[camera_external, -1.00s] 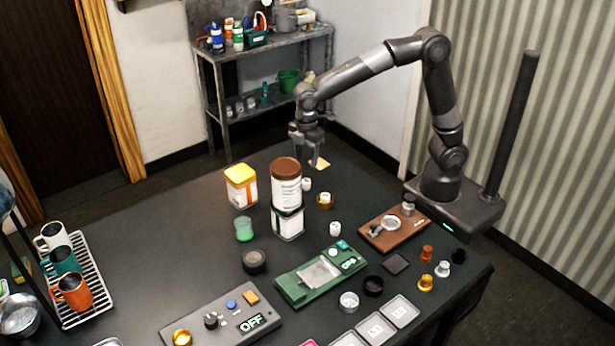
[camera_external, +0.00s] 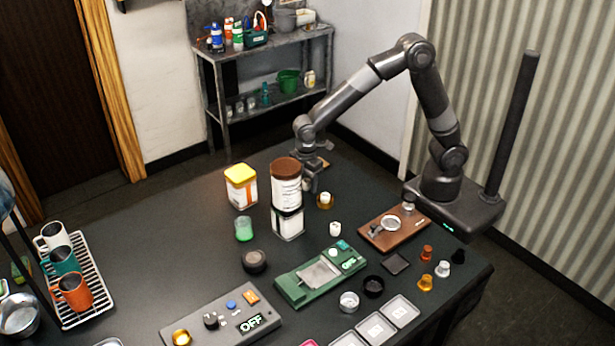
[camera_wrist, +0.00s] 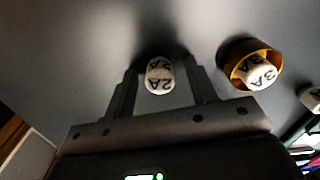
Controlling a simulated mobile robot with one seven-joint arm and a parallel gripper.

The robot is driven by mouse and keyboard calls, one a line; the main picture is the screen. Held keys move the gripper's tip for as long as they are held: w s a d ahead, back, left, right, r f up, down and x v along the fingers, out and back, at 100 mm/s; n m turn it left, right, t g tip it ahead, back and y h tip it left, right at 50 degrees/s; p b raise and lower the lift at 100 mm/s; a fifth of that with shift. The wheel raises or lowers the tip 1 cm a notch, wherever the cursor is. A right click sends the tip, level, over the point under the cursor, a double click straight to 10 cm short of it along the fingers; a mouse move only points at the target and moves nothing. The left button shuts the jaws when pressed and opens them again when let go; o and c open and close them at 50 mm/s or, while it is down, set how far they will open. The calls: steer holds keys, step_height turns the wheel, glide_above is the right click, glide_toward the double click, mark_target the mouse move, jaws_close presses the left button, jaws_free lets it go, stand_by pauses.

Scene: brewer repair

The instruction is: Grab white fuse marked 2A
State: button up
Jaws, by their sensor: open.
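The white fuse marked 2A (camera_wrist: 159,76) stands on the dark table in the wrist view, its label facing the camera. My gripper (camera_wrist: 160,88) is open, with one finger on each side of this fuse and a gap on both sides. In the external view my gripper (camera_external: 311,184) is low over the table, just right of the brown-lidded jar, and the 2A fuse is mostly hidden there. Another white fuse, marked 3A (camera_wrist: 257,72), sits in a brass-coloured ring (camera_wrist: 236,52) to the right of my gripper.
The brown-lidded jar (camera_external: 286,182) stands close to the left of my gripper in the external view. A yellow-lidded jar (camera_external: 241,187) stands further left. Another white fuse (camera_external: 335,229), a green device (camera_external: 320,274) and a brown board (camera_external: 393,229) lie nearer the camera.

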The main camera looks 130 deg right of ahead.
steer(key=shift+c, duration=0.2)
steer(key=c, duration=1)
steer(key=shift+r, duration=0.1)
